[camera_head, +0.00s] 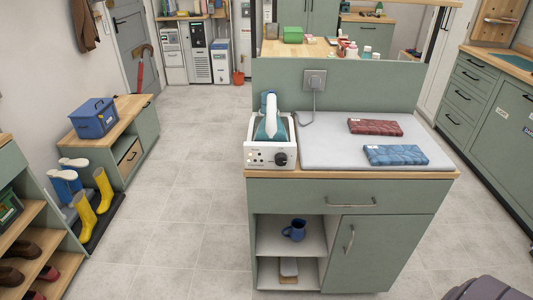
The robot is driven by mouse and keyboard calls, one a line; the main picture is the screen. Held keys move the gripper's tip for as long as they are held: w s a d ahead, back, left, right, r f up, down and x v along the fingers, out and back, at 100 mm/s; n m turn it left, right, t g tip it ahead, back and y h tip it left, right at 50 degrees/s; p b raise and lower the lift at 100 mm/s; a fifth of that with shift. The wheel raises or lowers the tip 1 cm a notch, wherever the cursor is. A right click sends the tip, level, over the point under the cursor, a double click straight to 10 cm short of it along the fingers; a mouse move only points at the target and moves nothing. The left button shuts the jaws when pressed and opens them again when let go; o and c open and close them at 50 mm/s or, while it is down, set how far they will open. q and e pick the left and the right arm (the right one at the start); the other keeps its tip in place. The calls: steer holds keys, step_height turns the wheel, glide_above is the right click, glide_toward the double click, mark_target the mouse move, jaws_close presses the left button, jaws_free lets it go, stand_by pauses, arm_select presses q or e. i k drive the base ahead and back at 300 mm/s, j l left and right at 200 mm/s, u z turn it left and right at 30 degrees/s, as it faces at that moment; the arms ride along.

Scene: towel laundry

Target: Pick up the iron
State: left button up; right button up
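The iron (269,122), teal and white, rests on a white station (257,157) with a dial and buttons at the left end of the green cabinet's wooden top. The iron sits tilted, with its handle side up, and a grey cord runs from behind it to a wall socket (314,80). Neither of my grippers is in view. Nothing touches the iron apart from its station.
Right of the iron lies a pale ironing pad (330,153) with a folded red towel (375,127) and a folded blue towel (395,155). The cabinet (392,196) has an open shelf with a blue jug (294,230). Tiled floor (190,200) is clear to the left.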

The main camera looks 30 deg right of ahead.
mark_target(271, 129)
steer(key=z, duration=1)
